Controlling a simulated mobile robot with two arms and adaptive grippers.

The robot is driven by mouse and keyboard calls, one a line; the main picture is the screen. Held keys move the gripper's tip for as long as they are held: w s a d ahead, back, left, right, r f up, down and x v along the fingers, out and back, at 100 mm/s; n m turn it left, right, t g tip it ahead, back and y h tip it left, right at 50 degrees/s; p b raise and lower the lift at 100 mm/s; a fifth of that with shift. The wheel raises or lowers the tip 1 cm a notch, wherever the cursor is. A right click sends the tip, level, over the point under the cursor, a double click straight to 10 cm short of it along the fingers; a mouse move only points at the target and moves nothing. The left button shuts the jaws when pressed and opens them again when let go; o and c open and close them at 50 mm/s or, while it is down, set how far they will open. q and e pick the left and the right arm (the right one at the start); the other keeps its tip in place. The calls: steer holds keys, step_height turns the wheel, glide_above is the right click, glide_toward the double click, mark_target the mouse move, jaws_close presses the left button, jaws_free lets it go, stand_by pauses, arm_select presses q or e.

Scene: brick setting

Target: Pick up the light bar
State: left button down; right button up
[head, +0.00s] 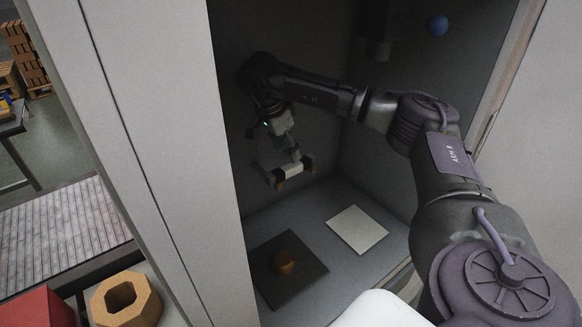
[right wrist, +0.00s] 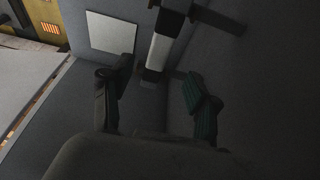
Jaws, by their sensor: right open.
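A short bar (head: 294,170) with pale and dark sections shows inside the cabinet in the head view; I take it for the light bar. It also shows in the right wrist view (right wrist: 161,50) as a white bar with black parts. My right gripper (head: 288,150) is just above and behind it in the head view. In the right wrist view the fingers (right wrist: 155,88) are spread apart, and the bar's near end appears between and beyond them. Nothing is gripped; whether a finger touches the bar, I cannot tell. My left gripper is not in view.
A grey cabinet wall (head: 170,120) stands left of my arm. On the cabinet floor lie a dark square plate (head: 297,283) with a round brown piece (head: 283,262) and a white square (head: 357,229). A blue ball (head: 437,25) is upper right. An octagonal ring (head: 143,306) is outside, lower left.

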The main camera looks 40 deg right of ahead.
mark_target(291, 165)
steer(key=shift+s+d+f+p, duration=0.1)
steer(key=shift+s+f+p, duration=0.05)
steer(key=shift+f+p, duration=0.55)
steer(key=p+x, duration=0.1)
steer(key=x, duration=0.1)
steer(key=shift+f, duration=0.35)
steer(key=shift+d+f, duration=0.2)
steer(key=shift+f, duration=0.35)
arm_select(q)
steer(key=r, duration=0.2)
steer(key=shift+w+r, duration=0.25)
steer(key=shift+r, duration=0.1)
arm_select(e)
jaws_close()
